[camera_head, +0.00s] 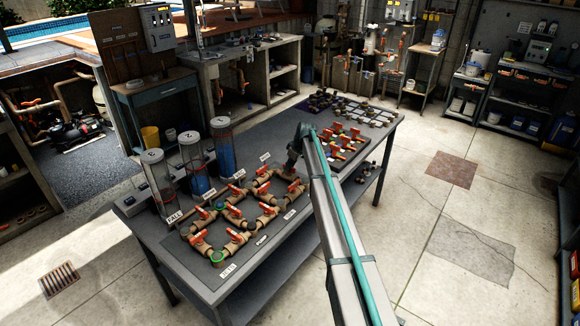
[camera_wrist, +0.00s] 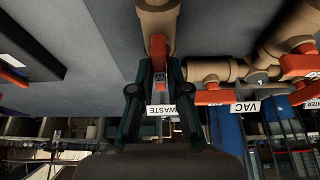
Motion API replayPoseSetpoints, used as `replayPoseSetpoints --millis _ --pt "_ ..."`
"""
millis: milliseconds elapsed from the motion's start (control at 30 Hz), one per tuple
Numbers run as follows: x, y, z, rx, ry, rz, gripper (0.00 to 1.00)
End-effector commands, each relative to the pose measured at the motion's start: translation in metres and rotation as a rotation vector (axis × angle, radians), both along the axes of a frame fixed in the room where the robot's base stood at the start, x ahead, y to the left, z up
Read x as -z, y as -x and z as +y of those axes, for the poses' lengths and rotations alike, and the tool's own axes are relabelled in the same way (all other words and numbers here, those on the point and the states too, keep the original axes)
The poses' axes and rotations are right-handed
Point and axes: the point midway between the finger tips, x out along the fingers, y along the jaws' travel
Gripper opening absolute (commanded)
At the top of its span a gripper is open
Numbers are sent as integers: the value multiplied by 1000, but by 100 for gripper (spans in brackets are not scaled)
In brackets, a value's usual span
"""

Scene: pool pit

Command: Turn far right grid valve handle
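The pipe grid (camera_head: 245,215) lies on the workbench in the head view, tan pipes with several red-orange valve handles. My gripper (camera_head: 293,158) is at the grid's far right end, mostly hidden by my arm. In the wrist view, my gripper (camera_wrist: 160,66) has its two dark fingers drawn in, one on each side of a red-orange valve handle (camera_wrist: 158,50). The handle sits on a tan valve body (camera_wrist: 156,22) and looks pinched between the fingertips. A white WASTE label (camera_wrist: 161,110) shows upside down beyond the fingers.
More valves with a VAC label (camera_wrist: 239,107) stand right of my gripper in the wrist view. Clear cylinders (camera_head: 192,165) stand behind the grid. A board of small red valves (camera_head: 345,142) lies just right of my gripper.

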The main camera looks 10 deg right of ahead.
Motion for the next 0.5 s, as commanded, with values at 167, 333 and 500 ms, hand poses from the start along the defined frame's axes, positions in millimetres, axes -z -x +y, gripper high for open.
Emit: replayPoseSetpoints --millis 167,333,500 --pt "0 0 0 0 0 0 0" --pt "0 0 0 4 0 0 0" --pt "1 1 0 38 1 -1 0"
